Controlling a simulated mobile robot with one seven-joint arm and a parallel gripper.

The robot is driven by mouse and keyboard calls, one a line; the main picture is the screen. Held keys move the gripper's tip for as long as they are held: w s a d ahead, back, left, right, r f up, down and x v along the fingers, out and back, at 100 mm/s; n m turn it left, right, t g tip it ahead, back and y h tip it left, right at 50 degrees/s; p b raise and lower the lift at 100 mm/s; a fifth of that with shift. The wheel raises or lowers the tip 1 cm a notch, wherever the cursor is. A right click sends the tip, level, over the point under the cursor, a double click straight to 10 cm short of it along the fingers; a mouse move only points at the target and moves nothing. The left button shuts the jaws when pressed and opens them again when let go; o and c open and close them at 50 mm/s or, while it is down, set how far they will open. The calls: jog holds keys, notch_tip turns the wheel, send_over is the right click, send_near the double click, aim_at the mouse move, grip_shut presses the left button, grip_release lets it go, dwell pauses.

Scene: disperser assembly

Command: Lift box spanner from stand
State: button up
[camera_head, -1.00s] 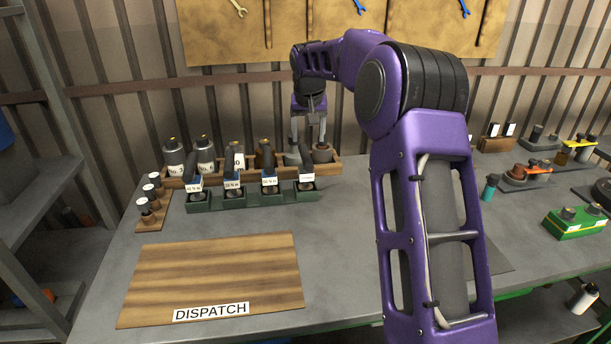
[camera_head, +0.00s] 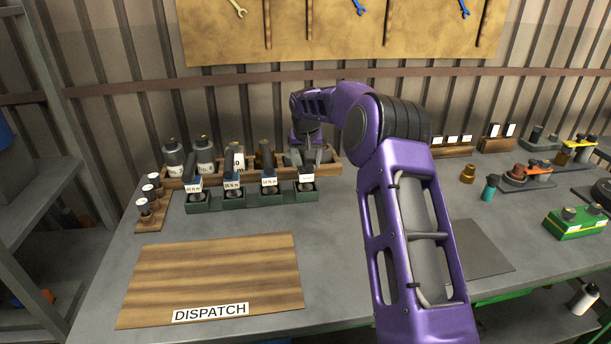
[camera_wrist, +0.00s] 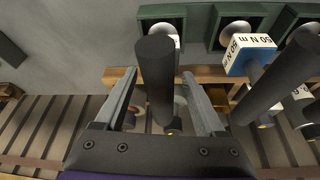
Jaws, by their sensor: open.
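Several upright tools with dark handles and torque labels stand in a green stand (camera_head: 252,197). The rightmost one, which I take as the box spanner (camera_head: 307,179), is partly hidden by my gripper (camera_head: 316,160) in the head view. In the wrist view its dark handle (camera_wrist: 155,75) rises between the two open fingers of my gripper (camera_wrist: 160,73). Gaps show on both sides of the handle, and the fingers look apart from it. The handle hides part of its lower end. The neighbouring spanner, labelled 50 N m (camera_wrist: 249,53), is to the right in the wrist view.
A wooden rack (camera_head: 335,168) with bottles and other dark cylinders stands close behind the green stand. A small wooden holder (camera_head: 150,221) stands at the left. The wooden DISPATCH board (camera_head: 215,275) in front is empty. Other stands fill the right side of the table.

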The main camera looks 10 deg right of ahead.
jog(key=shift+c, duration=0.4)
grip_shut()
jog(key=shift+r, duration=0.15)
dwell(0.8)
